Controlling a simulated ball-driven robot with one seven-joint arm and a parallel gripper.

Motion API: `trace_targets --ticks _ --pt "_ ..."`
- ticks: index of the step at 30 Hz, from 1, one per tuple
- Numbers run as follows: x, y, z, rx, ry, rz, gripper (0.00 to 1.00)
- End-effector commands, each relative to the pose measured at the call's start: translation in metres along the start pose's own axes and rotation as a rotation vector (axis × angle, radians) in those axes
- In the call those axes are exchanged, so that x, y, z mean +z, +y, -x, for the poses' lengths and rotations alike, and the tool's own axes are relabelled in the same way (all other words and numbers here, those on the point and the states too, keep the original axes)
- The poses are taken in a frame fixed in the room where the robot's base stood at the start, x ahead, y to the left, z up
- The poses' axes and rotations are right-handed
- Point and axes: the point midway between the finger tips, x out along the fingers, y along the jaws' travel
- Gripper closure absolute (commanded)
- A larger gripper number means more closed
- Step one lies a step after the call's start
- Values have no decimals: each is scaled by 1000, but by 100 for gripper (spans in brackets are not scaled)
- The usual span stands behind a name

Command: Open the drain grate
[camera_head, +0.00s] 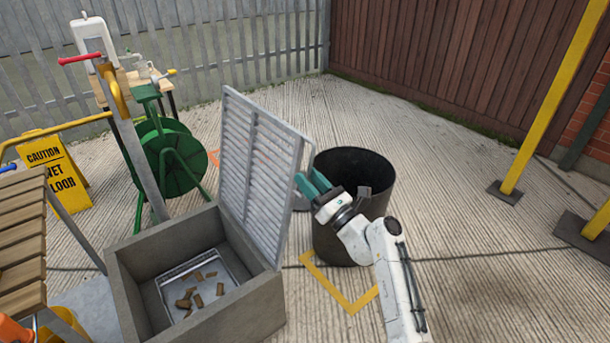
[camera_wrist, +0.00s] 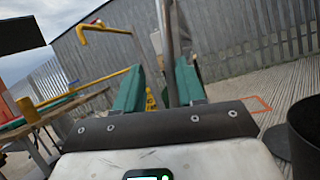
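The drain grate (camera_head: 262,170) is a grey slatted metal panel. It stands raised and nearly upright along the right side of the square concrete drain box (camera_head: 240,315). The box's opening is uncovered and shows a pale tray with several brown pieces (camera_head: 200,290) inside. My gripper (camera_head: 311,186) is just right of the grate's right edge; I cannot tell whether it touches. In the wrist view its two teal fingers (camera_wrist: 158,88) are apart, and a grey upright bar (camera_wrist: 166,45) shows between them. I cannot tell whether that bar is the grate's edge.
A black bin (camera_head: 335,235) stands close behind and below my gripper. A green hose reel (camera_head: 170,165), a yellow caution sign (camera_head: 65,180) and a wooden bench (camera_head: 20,240) are at left. Yellow posts (camera_head: 548,100) stand at right. Concrete floor between is open.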

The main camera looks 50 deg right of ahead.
Motion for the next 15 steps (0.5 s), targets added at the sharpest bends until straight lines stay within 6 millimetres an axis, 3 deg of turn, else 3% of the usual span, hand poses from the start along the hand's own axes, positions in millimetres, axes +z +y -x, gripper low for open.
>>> trace_targets --ticks 9,15 --pt "-2 -1 62 -2 3 0 62" --pt "-1 0 83 -1 3 1 62"
